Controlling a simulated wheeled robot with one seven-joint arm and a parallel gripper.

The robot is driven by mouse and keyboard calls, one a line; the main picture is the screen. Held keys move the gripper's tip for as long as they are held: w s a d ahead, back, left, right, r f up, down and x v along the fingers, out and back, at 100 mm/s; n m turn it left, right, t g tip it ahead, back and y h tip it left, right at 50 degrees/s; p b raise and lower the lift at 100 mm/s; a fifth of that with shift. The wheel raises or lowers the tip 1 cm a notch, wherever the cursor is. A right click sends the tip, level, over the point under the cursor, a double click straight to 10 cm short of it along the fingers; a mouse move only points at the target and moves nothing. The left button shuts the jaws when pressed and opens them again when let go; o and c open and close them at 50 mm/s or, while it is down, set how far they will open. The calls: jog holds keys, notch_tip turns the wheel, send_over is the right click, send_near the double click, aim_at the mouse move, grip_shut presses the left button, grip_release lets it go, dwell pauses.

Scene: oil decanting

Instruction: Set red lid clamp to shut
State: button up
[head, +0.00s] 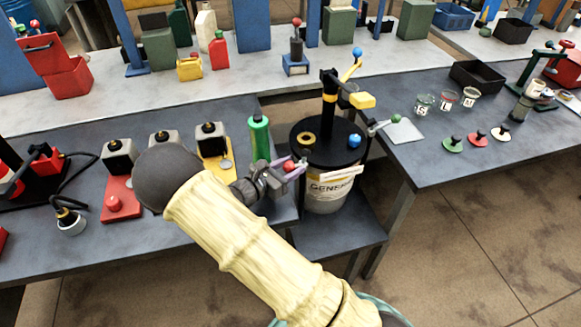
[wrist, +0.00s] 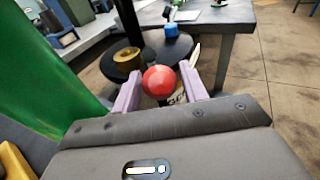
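The red lid clamp shows as a red ball knob (head: 290,166) at the left front edge of the drum's black lid (head: 318,150). In the wrist view the red knob (wrist: 160,81) sits between the two purple fingers of my gripper (wrist: 161,78) and nearly fills the gap. I cannot tell whether both fingers press on it. In the head view my gripper (head: 290,168) is at the drum's rim. The clamp's lever under the knob is mostly hidden. A blue knob (head: 354,140) is at the lid's right side, also visible in the wrist view (wrist: 171,30).
A green bottle (head: 259,138) stands close left of my gripper, large in the wrist view (wrist: 45,80). A pump with a yellow spout (head: 361,100) rises from the lid. A brass ring (head: 305,138) lies on the lid. Jars and coloured discs (head: 476,135) are on the right table.

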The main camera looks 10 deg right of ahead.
jog(key=shift+o, duration=0.6)
jog(key=shift+s+a, duration=0.1)
jog(key=shift+a, duration=0.1)
jog(key=b+v, duration=0.1)
jog(key=v, duration=1.6)
